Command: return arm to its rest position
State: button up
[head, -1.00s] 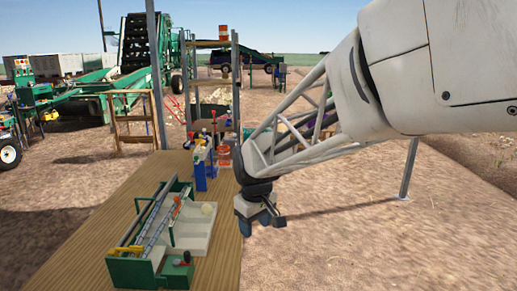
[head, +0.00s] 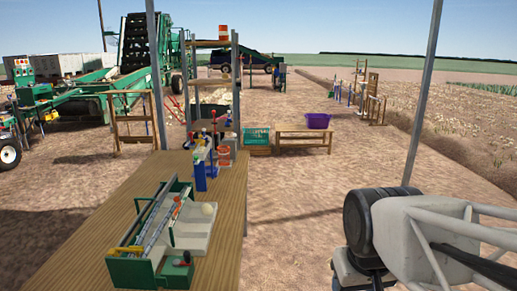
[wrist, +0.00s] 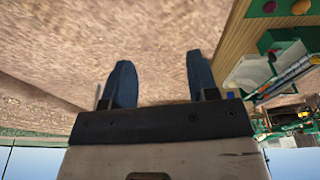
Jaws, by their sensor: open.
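My arm is at the lower right of the head view, off the right side of the wooden table (head: 80,240). My gripper (wrist: 160,80) shows in the wrist view with its two dark blue fingers wide apart. It is open and nothing is between the fingers, only bare dirt ground behind them. In the head view the gripper's fingertips are cut off by the bottom edge.
A metal post (head: 424,95) rises just behind my arm. A bench (head: 303,133) with a purple tub (head: 318,121) stands farther back. The dirt between is clear.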

jog(key=shift+s+d+f+m, duration=0.15)
jog(key=shift+s+d, duration=0.05)
jog(key=shift+s, duration=0.35)
jog(key=shift+s+d+f+m, duration=0.1)
jog(key=shift+s+d+m, duration=0.15)
jog(key=shift+s, duration=0.3)
jog(key=shift+s+d+f+m, duration=0.1)
jog(key=shift+s+d+f, duration=0.1)
jog(key=shift+s, duration=0.35)
jog(key=shift+c, duration=0.5)
